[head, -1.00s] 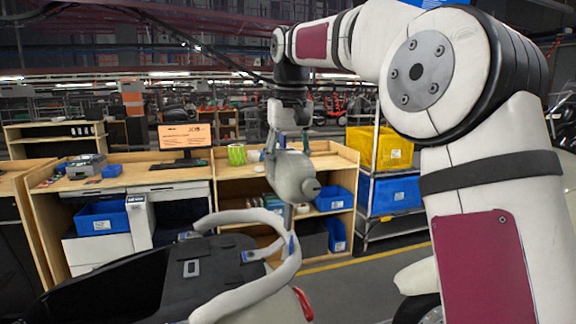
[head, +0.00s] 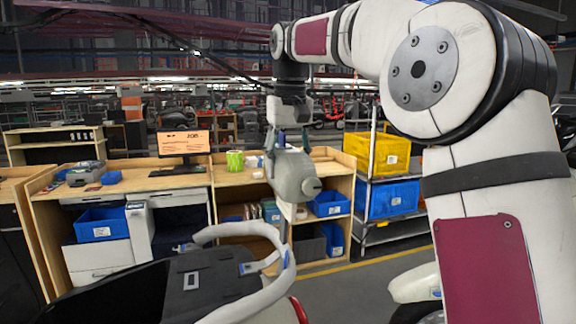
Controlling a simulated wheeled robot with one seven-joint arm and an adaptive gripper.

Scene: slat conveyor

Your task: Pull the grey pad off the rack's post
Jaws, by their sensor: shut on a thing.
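The grey pad (head: 296,177) is a rounded grey piece with a round knob on its right side, in the middle of the head view. My gripper (head: 280,142) is above it, pointing down, shut on the pad's upper part. A thin grey upright (head: 283,222) shows under the pad and runs down to the rack. I cannot tell whether it is still inside the pad. The rack (head: 262,300) is a pale curved tube around the back of a black scooter seat (head: 180,285). The fingers' exact contact is small and partly hidden.
A wooden workbench (head: 235,180) with a monitor (head: 184,143) stands behind the scooter. A shelf with a yellow crate (head: 385,152) and a blue crate (head: 392,199) is to the right. Grey floor (head: 350,290) is open to the right of the rack.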

